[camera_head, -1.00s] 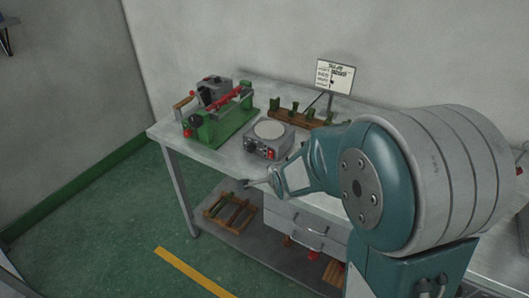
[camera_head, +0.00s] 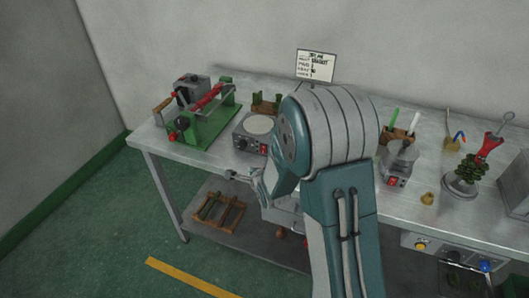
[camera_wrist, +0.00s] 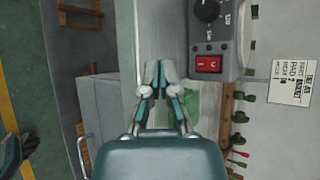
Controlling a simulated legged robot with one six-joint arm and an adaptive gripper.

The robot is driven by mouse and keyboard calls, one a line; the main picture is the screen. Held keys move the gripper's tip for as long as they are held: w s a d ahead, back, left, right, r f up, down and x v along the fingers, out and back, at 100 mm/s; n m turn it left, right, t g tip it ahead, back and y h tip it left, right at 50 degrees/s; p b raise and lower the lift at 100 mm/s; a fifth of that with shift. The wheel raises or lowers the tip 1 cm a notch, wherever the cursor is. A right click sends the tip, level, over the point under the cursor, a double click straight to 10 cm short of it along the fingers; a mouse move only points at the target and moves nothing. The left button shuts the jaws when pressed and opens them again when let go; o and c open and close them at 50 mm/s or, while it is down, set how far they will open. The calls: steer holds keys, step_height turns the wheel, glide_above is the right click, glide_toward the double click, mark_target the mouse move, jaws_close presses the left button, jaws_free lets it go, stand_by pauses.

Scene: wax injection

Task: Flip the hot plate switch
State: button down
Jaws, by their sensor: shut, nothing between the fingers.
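The hot plate (camera_head: 259,124) is a grey box with a round pale top, standing near the front edge of the table. Its front, seen sideways in the wrist view, has a black dial (camera_wrist: 207,10) and a red rocker switch (camera_wrist: 209,65). My gripper (camera_head: 232,174) is below and in front of the hot plate, off the table's front edge. In the wrist view my gripper (camera_wrist: 158,66) is shut and empty. Its tips lie to the left of the red switch, apart from it in the picture.
A green clamp machine (camera_head: 208,125) stands left of the hot plate. A sign (camera_head: 315,66) stands behind. To the right are a small grey device with a red switch (camera_head: 393,181) and a green wax tree (camera_head: 468,171). The lower shelf holds a wooden rack (camera_head: 218,212).

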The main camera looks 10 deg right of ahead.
mark_target(261, 164)
steer(key=w+d, duration=0.1)
steer(key=w, duration=0.1)
steer(key=w+d, duration=0.2)
steer(key=w+d+f, duration=0.1)
steer(key=w, duration=0.1)
steer(key=shift+w+d, duration=0.1)
steer(key=shift+d, duration=0.05)
steer(key=shift+w, duration=0.25)
steer(key=shift+a, duration=0.25)
steer(key=shift+d, duration=0.3)
steer(key=shift+a, duration=0.2)
steer(key=shift+d, duration=0.2)
stand_by(0.3)
steer(key=shift+w+d, duration=0.2)
steer(key=shift+w, duration=0.1)
